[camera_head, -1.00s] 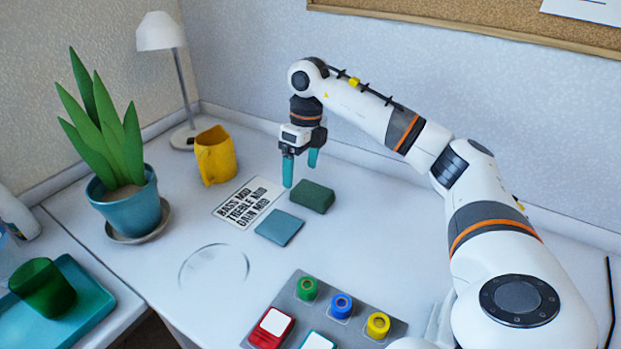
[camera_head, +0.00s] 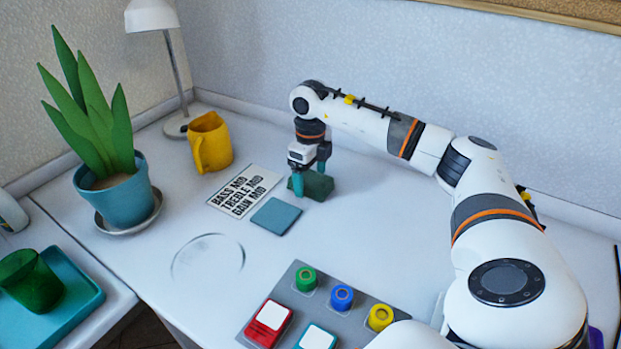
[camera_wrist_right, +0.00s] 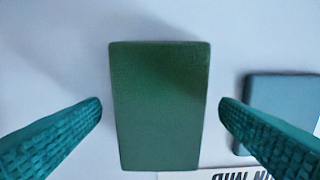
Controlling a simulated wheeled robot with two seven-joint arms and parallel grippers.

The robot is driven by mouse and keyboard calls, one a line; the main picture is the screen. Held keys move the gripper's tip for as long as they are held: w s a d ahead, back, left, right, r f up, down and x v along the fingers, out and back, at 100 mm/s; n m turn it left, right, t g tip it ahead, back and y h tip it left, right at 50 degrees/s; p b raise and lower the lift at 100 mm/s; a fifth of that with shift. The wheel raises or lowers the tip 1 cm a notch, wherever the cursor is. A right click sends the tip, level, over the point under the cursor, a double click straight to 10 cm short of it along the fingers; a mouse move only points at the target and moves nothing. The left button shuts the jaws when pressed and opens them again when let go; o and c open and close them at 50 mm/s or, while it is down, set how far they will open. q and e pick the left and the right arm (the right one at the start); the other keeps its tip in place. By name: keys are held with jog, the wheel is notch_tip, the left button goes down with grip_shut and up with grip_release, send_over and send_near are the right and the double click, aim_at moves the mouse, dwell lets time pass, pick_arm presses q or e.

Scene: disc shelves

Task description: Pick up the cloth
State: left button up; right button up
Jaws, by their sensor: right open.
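A flat blue-grey square (camera_head: 276,216), which looks like the cloth, lies on the white table beside the printed card. Its edge also shows at the right of the right wrist view (camera_wrist_right: 280,98). A dark green block (camera_head: 318,187) sits just behind it. My right gripper (camera_head: 309,178) points down at the green block. In the right wrist view the open teal fingers (camera_wrist_right: 160,105) stand on either side of the green block (camera_wrist_right: 158,140), with a gap at each side. Nothing is held. My left gripper is not in view.
A printed card (camera_head: 244,191), a yellow mug (camera_head: 211,143) and a potted plant (camera_head: 118,200) are to the left. A clear round disc (camera_head: 208,262) lies in front. A grey panel (camera_head: 318,297) with coloured knobs is nearer. The table right of the block is clear.

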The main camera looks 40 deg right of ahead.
aim_at(311, 178)
jog(key=shift+f, duration=0.6)
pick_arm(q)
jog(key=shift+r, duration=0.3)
